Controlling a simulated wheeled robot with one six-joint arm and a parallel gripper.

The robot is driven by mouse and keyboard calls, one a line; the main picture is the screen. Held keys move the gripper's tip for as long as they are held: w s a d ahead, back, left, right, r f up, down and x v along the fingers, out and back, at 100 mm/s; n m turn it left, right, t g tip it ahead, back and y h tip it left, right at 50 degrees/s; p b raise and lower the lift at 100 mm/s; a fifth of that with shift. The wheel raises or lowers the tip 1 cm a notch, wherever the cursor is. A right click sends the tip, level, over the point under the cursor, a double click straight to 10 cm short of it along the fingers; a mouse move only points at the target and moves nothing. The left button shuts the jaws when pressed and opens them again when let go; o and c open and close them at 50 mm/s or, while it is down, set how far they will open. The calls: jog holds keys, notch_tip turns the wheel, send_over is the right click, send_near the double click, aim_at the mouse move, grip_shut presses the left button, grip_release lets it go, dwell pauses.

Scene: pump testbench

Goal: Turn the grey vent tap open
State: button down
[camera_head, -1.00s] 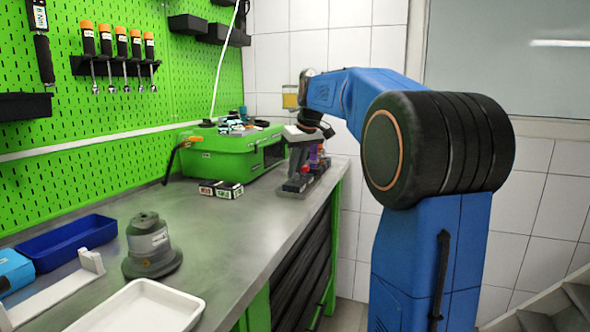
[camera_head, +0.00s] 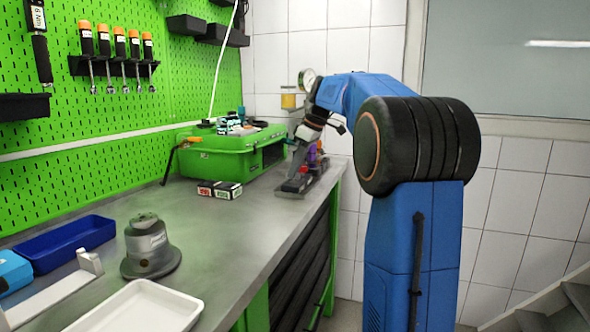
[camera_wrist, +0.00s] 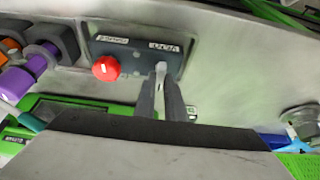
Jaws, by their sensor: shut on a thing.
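In the wrist view, the grey vent tap (camera_wrist: 161,68) stands on a dark plate (camera_wrist: 128,44) beside its VENT label. My gripper (camera_wrist: 160,88) is shut on the tap's lever, with a finger on each side. The part of the tap between the fingers is hidden. In the head view, my gripper (camera_head: 298,160) reaches down, tilted, to the small bench fixture (camera_head: 292,189) at the far right end of the bench. The tap is too small to make out there.
A red knob (camera_wrist: 106,68) sits close left of the tap, with purple (camera_wrist: 20,84) and orange parts beyond. A green case (camera_head: 222,157) stands left of my gripper. Small labelled boxes (camera_head: 219,189) lie in front of it. The middle of the bench (camera_head: 225,225) is clear.

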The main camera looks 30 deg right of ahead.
dwell(0.4)
jog(key=c, duration=1.8)
grip_release()
jog(key=v, duration=1.7)
jog(key=shift+s+r, duration=0.1)
jog(key=shift+s, duration=0.05)
jog(key=shift+s, duration=0.1)
